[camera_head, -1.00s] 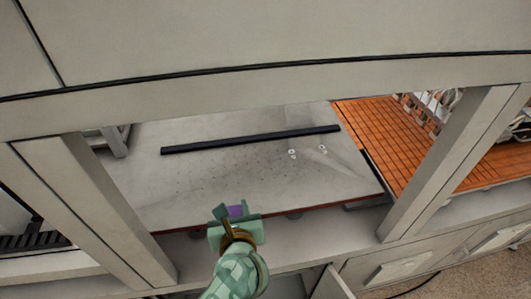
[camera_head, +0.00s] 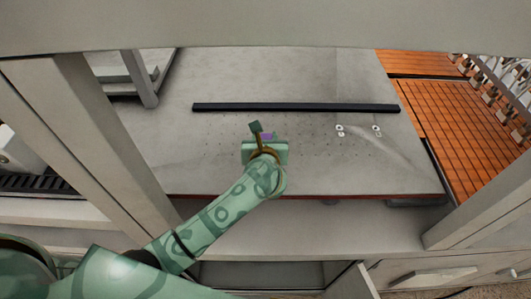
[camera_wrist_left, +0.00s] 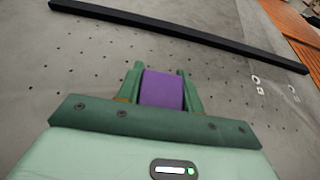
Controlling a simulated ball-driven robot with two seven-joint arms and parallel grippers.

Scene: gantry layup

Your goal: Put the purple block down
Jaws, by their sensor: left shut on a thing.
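The purple block (camera_wrist_left: 162,90) is between the two green fingers of my left gripper (camera_wrist_left: 162,85) in the left wrist view. The gripper is shut on it. I cannot tell whether the block touches the table. My right gripper is not in view.
A long black bar (camera_head: 296,107) lies across the table beyond the gripper. Small white rings (camera_head: 340,130) are on the right. Grey frame posts (camera_head: 90,140) stand at the sides, with a beam (camera_head: 260,25) above. An orange slatted surface (camera_head: 455,110) is at right. The table around the gripper is clear.

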